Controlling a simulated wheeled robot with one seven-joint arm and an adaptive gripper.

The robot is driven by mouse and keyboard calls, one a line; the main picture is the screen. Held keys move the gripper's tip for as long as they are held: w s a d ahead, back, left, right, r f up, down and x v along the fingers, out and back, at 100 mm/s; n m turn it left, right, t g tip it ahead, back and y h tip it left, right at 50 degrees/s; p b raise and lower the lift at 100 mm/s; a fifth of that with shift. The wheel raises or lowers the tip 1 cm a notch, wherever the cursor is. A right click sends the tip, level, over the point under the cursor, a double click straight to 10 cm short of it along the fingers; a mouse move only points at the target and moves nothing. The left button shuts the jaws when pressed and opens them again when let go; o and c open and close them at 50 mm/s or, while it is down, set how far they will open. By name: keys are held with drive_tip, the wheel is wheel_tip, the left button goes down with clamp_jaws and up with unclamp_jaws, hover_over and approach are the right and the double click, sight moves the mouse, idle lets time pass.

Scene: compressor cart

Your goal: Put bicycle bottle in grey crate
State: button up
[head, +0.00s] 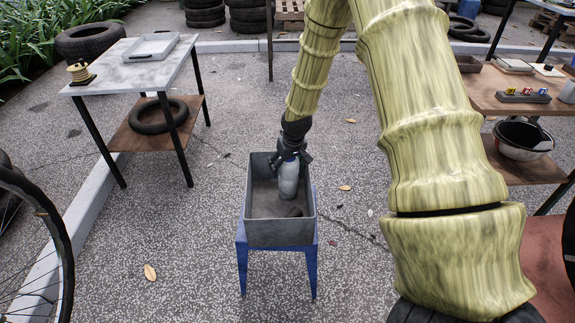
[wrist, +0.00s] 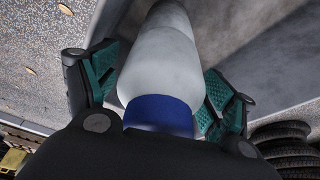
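The bicycle bottle (head: 288,182) is pale grey-white with a blue band or cap near its top. It is upright or nearly so, inside the walls of the grey crate (head: 280,234). My gripper (head: 289,158) reaches down from above, with its fingers on both sides of the bottle's upper part. In the wrist view the bottle (wrist: 160,65) lies between the two teal-padded fingers, which look shut on it. Whether its base touches the crate floor is hard to tell. A dark patch, perhaps a shadow, shows on the floor beside it.
The crate stands on a blue stand (head: 278,251). A table with a grey tray (head: 151,47) is at the left. A brown workbench (head: 497,97) is at the right, with a bowl (head: 523,139) on its lower shelf. Pavement around the stand is mostly clear.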

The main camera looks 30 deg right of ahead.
drive_tip(key=p+v, duration=0.2)
drive_tip(key=v, duration=1)
drive_tip(key=shift+r, duration=0.15)
